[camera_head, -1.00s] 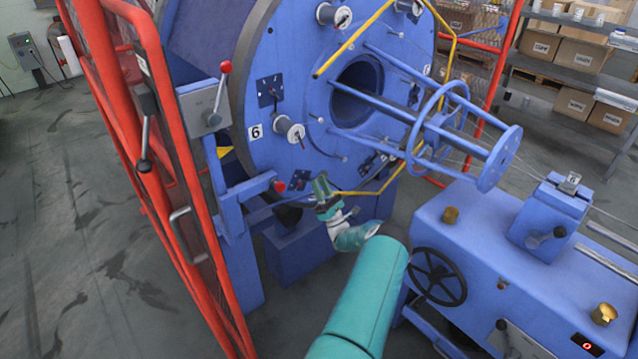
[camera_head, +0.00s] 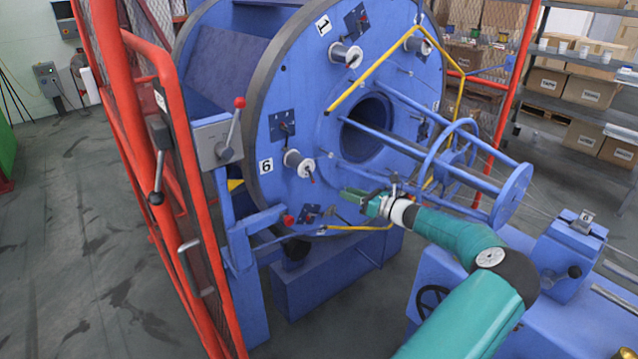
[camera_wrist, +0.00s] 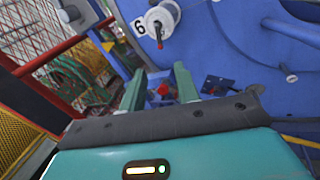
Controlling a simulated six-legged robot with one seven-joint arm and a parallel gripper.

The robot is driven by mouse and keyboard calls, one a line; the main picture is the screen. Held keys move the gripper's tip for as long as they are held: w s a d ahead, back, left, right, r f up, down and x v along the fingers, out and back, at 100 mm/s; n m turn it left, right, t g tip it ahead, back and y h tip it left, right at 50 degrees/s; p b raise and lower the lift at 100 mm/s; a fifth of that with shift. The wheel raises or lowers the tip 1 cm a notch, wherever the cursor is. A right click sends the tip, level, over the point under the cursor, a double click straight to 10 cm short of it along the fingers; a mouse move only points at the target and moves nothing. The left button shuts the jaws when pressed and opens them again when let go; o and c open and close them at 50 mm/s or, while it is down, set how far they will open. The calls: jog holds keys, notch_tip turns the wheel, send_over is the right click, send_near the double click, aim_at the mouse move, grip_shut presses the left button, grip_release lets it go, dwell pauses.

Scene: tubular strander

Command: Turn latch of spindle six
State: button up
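The plate marked 6 (camera_head: 265,166) is on the left of the blue disc face, and it also shows in the wrist view (camera_wrist: 139,28). Beside it is the white spool of spindle six (camera_head: 298,162), seen in the wrist view too (camera_wrist: 164,17). A small dark latch with a red end (camera_wrist: 159,43) lies across the spool's front. My gripper (camera_head: 346,195) is right of and below the spool, apart from it. In the wrist view my gripper's two teal fingers (camera_wrist: 160,72) stand apart with nothing held between them, below the spool and latch.
A red guard frame (camera_head: 178,160) and a grey box with a red-knobbed lever (camera_head: 218,142) stand left of the disc. The blue rod cage (camera_head: 470,165) and yellow tube (camera_head: 375,68) project nearby. A dark plate with a red knob (camera_head: 309,213) is below the spool.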

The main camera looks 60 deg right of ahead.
aim_at(311, 175)
jog(key=w+d, duration=0.1)
jog(key=w, duration=1)
jog(key=shift+w+d, duration=0.4)
grip_shut()
